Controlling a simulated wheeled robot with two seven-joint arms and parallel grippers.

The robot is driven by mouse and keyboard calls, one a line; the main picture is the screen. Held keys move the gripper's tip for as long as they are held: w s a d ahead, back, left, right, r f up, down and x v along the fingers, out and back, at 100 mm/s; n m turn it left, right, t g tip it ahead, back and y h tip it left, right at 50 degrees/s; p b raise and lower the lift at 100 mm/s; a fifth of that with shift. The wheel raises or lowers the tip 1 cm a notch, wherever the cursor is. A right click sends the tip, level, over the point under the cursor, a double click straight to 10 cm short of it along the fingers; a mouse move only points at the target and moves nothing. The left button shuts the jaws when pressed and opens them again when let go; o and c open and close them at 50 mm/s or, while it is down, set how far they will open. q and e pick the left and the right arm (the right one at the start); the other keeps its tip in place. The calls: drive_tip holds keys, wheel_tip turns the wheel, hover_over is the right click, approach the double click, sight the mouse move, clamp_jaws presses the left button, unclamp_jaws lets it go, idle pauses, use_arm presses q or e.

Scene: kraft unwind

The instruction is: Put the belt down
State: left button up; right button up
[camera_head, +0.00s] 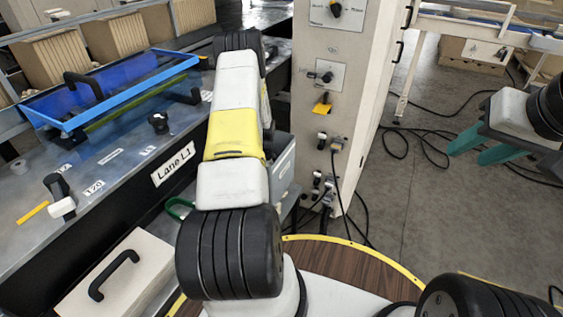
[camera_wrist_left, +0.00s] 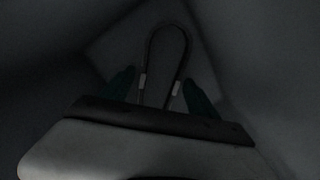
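My right gripper (camera_head: 466,157) is at the right edge of the head view, over the floor. Its two teal fingers are apart, with nothing seen between them. My left arm reaches forward in the middle of the head view, and its gripper is hidden there. The dark left wrist view shows two dim teal fingers of my left gripper (camera_wrist_left: 158,84) standing apart. A thin dark loop (camera_wrist_left: 167,32) with two pale sleeves (camera_wrist_left: 143,80) lies between them, clear of both fingers. I cannot tell whether this loop is the belt. I make out no belt for certain in the head view.
A grey bench (camera_head: 110,160) marked Lane L1 stands at left, with a blue-framed cover (camera_head: 135,93) and boxes behind. A white lidded box (camera_head: 125,277) is at lower left. A pale control cabinet (camera_head: 345,75) stands ahead. Cables (camera_head: 425,140) cross the floor at right.

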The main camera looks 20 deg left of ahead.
use_arm(q)
drive_tip(key=shift+r, duration=0.1)
wheel_tip(320, 180, up, 12)
idle(0.7)
